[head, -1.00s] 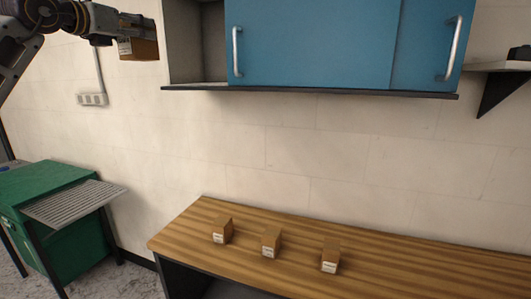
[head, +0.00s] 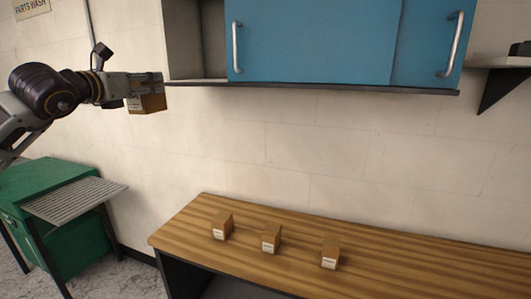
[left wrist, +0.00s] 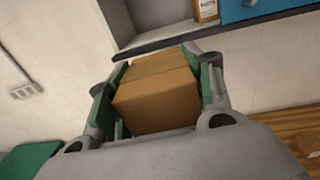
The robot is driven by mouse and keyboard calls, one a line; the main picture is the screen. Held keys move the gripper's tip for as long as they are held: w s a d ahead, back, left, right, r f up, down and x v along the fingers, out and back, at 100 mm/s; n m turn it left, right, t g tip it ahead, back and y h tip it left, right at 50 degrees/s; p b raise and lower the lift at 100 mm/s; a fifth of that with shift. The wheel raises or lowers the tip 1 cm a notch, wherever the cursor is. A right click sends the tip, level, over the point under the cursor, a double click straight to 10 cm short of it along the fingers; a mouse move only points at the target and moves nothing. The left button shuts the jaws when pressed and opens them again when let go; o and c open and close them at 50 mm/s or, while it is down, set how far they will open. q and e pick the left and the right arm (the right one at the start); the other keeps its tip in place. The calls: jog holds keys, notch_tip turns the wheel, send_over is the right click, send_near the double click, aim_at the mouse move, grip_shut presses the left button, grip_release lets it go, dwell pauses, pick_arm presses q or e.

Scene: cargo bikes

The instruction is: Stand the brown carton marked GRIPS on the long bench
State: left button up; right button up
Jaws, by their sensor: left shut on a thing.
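My left gripper (head: 147,84) is shut on a brown carton (head: 148,103), held in the air left of the wall cabinet and well above the bench. The carton has a white label too small to read here. In the left wrist view the carton (left wrist: 157,95) sits between the green-padded fingers (left wrist: 160,92). The long wooden bench (head: 400,270) runs along the wall at the bottom right. My right gripper is not in view.
Three small labelled brown cartons stand on the bench: left (head: 222,227), middle (head: 271,239) and right (head: 330,253). A blue-doored wall cabinet (head: 310,40) hangs above. A green parts washer (head: 75,220) stands at the left. The bench's right part is clear.

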pick_arm(q)
jog(key=s+d+f+n+y, duration=0.1)
jog(key=s+d+f, duration=0.2)
jog(key=f, duration=1.7)
jog(key=s+d+f+n+y, duration=0.1)
jog(key=s+f, duration=0.6)
jog(key=f, duration=1.4)
jog(key=s+d+f+n+y, duration=0.1)
jog(key=s+d+f, duration=0.4)
jog(key=f, duration=1.6)
jog(key=shift+s+d+f+t+y, duration=0.25)
jog(key=shift+s+t+y, duration=0.25)
jog(key=shift+y, duration=0.3)
jog(key=shift+r, duration=0.1)
jog(key=shift+s+f, duration=0.1)
jog(key=shift+f, duration=0.1)
dwell(0.7)
